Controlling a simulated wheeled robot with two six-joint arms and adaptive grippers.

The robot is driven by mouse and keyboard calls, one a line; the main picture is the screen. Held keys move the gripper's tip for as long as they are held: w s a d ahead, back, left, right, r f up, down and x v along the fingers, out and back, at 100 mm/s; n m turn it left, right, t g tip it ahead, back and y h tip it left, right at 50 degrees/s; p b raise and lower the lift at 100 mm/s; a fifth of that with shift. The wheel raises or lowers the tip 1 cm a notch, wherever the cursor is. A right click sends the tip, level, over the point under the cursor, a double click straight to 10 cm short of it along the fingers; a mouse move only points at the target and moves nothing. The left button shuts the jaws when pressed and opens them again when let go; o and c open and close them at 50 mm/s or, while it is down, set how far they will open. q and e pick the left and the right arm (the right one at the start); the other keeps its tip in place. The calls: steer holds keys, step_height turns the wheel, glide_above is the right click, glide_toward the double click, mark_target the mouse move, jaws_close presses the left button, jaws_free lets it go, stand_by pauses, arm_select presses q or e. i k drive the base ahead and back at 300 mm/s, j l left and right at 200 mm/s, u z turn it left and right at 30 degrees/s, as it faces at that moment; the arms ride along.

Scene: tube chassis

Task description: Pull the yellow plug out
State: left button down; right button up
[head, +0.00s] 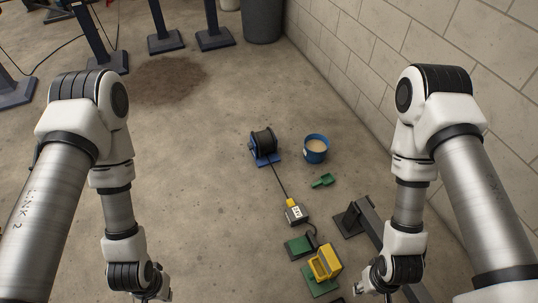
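The small yellow plug (292,203) sits at the upper end of a grey box with a white label (297,214) on the concrete floor. A dark cable runs from the plug up to a black cable reel (263,142) on a blue stand. The plug appears joined to the box. My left gripper (158,290) is at the bottom left, well away from the plug. My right gripper (368,288) is at the bottom right, below and to the right of the plug. Both are small and partly cut off, so their opening is unclear.
A yellow case (325,262) stands on a green base near my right gripper. A dark metal stand (352,219) is right of the box. A blue bucket (316,156) and green scoop (322,181) lie farther up. Floor left of the cable is clear.

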mark_target(290, 203)
steer(key=i+j+z, duration=0.3)
steer(key=i+j, duration=0.2)
steer(key=j, duration=0.15)
steer(key=i+j+z, duration=0.15)
steer(key=j, duration=0.2)
steer(key=i+j+z, duration=0.15)
steer(key=i+j, duration=0.1)
steer(key=j, duration=0.1)
